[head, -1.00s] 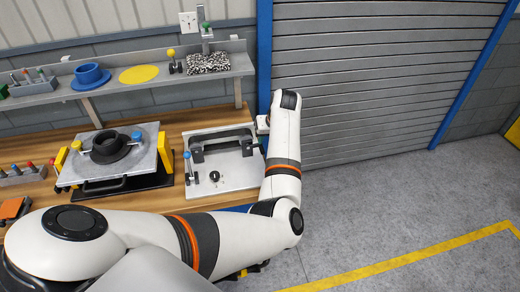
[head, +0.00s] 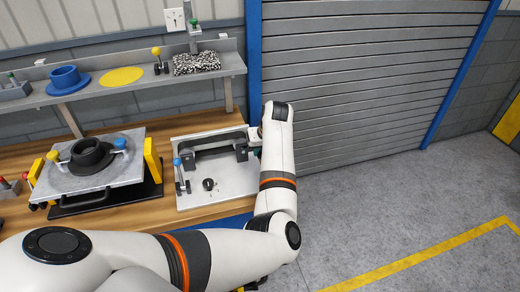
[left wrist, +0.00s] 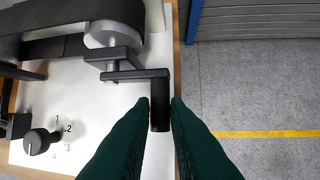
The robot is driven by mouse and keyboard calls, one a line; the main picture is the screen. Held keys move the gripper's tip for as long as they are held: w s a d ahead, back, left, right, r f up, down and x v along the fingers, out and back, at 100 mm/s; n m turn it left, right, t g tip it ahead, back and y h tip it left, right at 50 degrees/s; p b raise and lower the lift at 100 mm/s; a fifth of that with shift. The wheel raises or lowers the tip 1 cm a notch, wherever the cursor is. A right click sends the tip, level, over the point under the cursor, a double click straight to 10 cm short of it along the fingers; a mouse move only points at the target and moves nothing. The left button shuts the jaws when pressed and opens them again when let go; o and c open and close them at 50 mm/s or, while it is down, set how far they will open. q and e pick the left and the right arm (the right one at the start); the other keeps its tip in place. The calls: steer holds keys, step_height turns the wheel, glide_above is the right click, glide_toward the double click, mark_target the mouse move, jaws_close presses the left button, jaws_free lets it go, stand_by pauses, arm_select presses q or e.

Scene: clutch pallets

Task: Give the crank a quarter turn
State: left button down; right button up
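In the left wrist view the crank shows as a grey round hub (left wrist: 110,36) with dark links and a black handle (left wrist: 160,108) along the white plate's right edge. The crank arm (left wrist: 135,75) points right, and the handle runs down the picture. My left gripper (left wrist: 161,118) has its green fingers on both sides of the handle, with hardly any gap, and appears shut on it. My right gripper is in neither view.
The white fixture plate (head: 222,187) bears a black knob (head: 208,184) and a blue-tipped clamp (head: 178,163). A grey pallet (head: 80,178) with a black ring lies to its left. A shelf (head: 130,82) runs behind. The shutter and open floor are right.

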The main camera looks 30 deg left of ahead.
arm_select(q)
steer(key=shift+w+f+g+y, duration=0.15)
steer(key=shift+f+g+y, duration=0.15)
steer(key=shift+g+y, duration=0.2)
steer(key=c, duration=1.5)
jaws_free()
steer(key=shift+o, duration=0.5)
steer(key=shift+d, duration=0.1)
steer(key=b+v, duration=0.2)
steer(key=v, duration=0.9)
steer(key=shift+r, duration=0.4)
